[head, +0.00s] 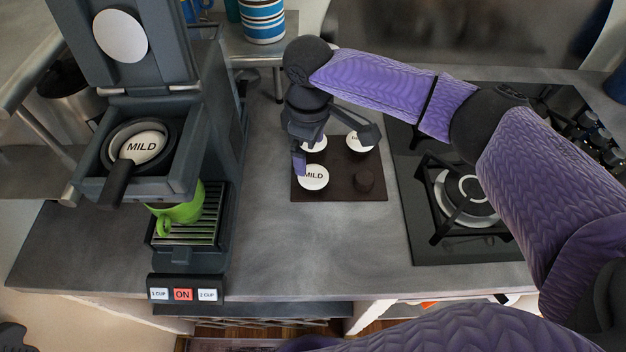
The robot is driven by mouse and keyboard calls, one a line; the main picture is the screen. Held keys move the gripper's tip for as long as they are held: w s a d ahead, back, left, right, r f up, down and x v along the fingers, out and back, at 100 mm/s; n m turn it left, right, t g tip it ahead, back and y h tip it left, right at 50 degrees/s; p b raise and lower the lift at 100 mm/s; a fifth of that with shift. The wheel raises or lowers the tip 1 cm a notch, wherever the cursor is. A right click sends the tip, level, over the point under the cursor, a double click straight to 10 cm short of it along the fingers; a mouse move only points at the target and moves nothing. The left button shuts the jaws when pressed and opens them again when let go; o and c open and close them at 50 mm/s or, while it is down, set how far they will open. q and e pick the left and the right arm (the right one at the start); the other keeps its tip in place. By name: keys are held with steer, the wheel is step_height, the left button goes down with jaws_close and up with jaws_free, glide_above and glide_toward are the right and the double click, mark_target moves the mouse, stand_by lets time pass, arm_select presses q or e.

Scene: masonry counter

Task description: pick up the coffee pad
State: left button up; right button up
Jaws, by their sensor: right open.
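Three white coffee pads lie on a dark brown square tray (337,194): a front-left one marked MILD (314,178), a back-left one (316,144) partly hidden by my gripper, and a back-right one (358,143). A dark round spot (364,180) is at the tray's front right. Another pad marked MILD (140,147) sits in the open holder of the coffee machine. My right gripper (334,150) is over the tray, open, its fingers spread around the back-left pad's area. I cannot tell whether it touches a pad. My left gripper is not in view.
The coffee machine (230,130) stands left with its lid up and a green cup (180,208) on its drip grate. A gas hob (430,240) lies right of the tray. The grey counter (300,245) in front of the tray is clear.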

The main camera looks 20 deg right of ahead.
mark_target(313, 175)
steer(key=f, duration=0.2)
steer(key=f+b, duration=0.1)
steer(key=f, duration=0.3)
steer(key=shift+d+f+b, duration=0.1)
steer(key=shift+d+b, duration=0.2)
steer(key=shift+b, duration=0.1)
steer(key=shift+f, duration=0.25)
steer(key=shift+f, duration=0.15)
steer(key=shift+c, duration=0.3)
steer(key=c, duration=0.9)
